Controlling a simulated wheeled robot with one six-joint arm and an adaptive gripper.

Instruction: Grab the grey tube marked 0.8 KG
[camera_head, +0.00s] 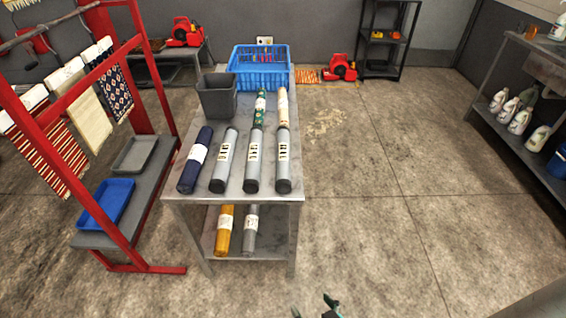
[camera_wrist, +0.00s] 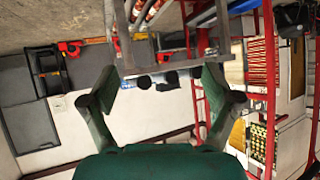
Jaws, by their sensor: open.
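Three grey tubes with dark ends and white labels lie side by side on the metal table (camera_head: 190,199) in the head view: a left one (camera_head: 223,162), a middle one (camera_head: 254,172) and a right one (camera_head: 283,172). Another grey tube (camera_head: 251,232) lies on the lower shelf. The label print is too small to read, so I cannot tell which is marked 0.8 KG. My gripper (camera_head: 318,309) shows only partly at the bottom edge, apart from the table. In the wrist view its two green fingers (camera_wrist: 160,82) are spread, with nothing between them.
A navy tube (camera_head: 195,160) lies left of the grey ones; an orange tube (camera_head: 224,230) is on the shelf. Behind stand a dark bin (camera_head: 216,97) and blue crate (camera_head: 260,70). A red rack (camera_head: 147,90) borders the left. Floor right of the table is clear.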

